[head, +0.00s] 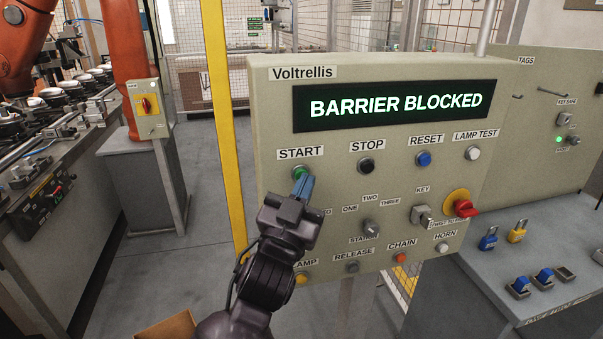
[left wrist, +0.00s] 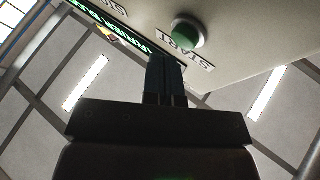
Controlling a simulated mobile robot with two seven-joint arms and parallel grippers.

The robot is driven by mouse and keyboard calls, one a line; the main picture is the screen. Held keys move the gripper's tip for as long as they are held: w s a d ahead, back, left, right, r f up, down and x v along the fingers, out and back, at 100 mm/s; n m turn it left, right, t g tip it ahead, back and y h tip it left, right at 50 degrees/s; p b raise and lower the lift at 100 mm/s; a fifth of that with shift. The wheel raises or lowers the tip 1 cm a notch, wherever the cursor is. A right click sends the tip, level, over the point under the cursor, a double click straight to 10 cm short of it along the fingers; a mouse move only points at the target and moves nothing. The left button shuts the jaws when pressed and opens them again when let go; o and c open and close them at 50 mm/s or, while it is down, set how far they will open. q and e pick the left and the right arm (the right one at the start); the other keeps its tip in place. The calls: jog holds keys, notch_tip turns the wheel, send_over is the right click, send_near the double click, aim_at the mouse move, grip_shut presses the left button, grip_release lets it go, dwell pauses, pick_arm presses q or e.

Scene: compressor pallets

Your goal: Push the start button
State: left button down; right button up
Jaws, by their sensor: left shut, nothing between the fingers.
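The green start button (head: 300,173) sits under the START label at the upper left of the beige Voltrellis control panel (head: 400,160). The display (head: 395,105) above it reads BARRIER BLOCKED. My left gripper (head: 304,182) is shut and empty, with its blue fingertips just below the button in the head view. In the left wrist view the green button (left wrist: 188,30) shows beyond and to the right of the fingertips (left wrist: 165,62). I cannot tell whether the fingertips touch it. My right gripper is not in view.
STOP (head: 366,166), RESET (head: 424,159) and LAMP TEST (head: 473,153) buttons stand in a row to the right. A grey bench (head: 530,290) with padlocks is at right. A yellow post (head: 228,150) stands left of the panel.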

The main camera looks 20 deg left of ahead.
pick_arm(q)
jog(key=s+d, duration=0.3)
jog(key=s, duration=0.2)
jog(key=shift+s+d, duration=0.2)
jog(key=shift+d, duration=0.15)
dwell(0.6)
dwell(0.4)
dwell(0.3)
jog(key=a+f+n+g, duration=0.1)
jog(key=a+f+g, duration=0.25)
jog(key=f, duration=0.75)
jog(key=a+f+n+g, duration=0.15)
jog(key=f+g, duration=0.25)
jog(key=f, duration=0.8)
jog(key=s+a+f+g+y, duration=0.1)
jog(key=s+a+f+g, duration=0.1)
jog(key=s+a+f, duration=0.2)
jog(key=s+a+f+g, duration=0.2)
jog(key=s+a+f, duration=0.3)
jog(key=s+f, duration=0.6)
jog(key=shift+a+f+g+y, duration=0.3)
jog(key=shift+f+g+y, duration=0.1)
jog(key=shift+f, duration=0.45)
